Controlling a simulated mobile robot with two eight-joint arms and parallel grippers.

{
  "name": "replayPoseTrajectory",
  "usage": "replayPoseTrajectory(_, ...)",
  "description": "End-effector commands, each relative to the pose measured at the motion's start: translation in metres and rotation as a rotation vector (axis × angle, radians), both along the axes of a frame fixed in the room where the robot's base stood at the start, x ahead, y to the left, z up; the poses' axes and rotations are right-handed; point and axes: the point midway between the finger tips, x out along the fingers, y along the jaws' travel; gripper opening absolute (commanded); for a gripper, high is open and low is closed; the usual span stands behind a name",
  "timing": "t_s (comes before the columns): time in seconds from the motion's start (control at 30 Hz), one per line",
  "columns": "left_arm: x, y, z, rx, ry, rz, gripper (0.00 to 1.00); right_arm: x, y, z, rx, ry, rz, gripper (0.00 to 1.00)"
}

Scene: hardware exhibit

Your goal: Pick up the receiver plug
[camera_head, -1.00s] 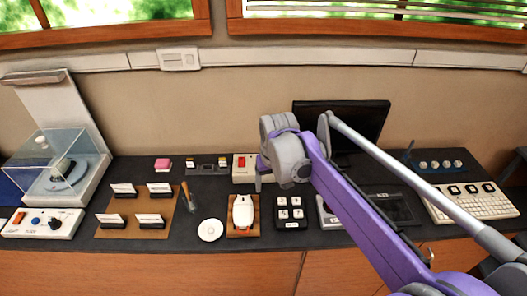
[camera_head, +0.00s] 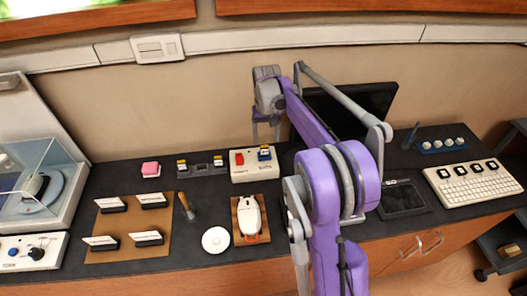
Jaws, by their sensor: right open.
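I cannot tell for sure which small part is the receiver plug. Small yellow-topped pieces (camera_head: 182,165) sit on a dark grey holder (camera_head: 203,169) left of the box. My right gripper (camera_head: 266,136) is open and empty, with fingers pointing down, just above and behind the blue and yellow block in the picture. My left gripper is out of view.
A white mouse-shaped object (camera_head: 249,216) on a brown board, a white disc (camera_head: 215,240) and a brown board with label stands (camera_head: 130,222) lie in front. A dark monitor (camera_head: 372,105) and a white keyboard (camera_head: 472,185) are to the right.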

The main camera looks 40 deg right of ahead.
Motion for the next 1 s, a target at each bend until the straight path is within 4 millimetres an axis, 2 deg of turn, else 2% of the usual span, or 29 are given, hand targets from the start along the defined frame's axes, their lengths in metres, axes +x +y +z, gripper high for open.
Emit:
replayPoseTrajectory(0.17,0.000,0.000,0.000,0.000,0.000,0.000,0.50,0.001,0.001,-0.013,0.000,-0.001,0.001,0.72)
replayPoseTrajectory(0.4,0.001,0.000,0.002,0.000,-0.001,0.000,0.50,0.002,0.005,-0.048,0.000,-0.001,0.001,0.72)
replayPoseTrajectory(0.5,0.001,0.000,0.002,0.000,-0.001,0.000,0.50,0.002,0.005,-0.057,0.000,-0.001,0.001,0.72)
replayPoseTrajectory(0.77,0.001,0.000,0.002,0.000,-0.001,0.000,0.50,0.002,0.005,-0.059,0.000,-0.001,0.001,0.72)
replayPoseTrajectory(1.0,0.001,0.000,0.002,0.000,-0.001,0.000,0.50,0.002,0.005,-0.059,0.000,-0.001,0.001,0.31)
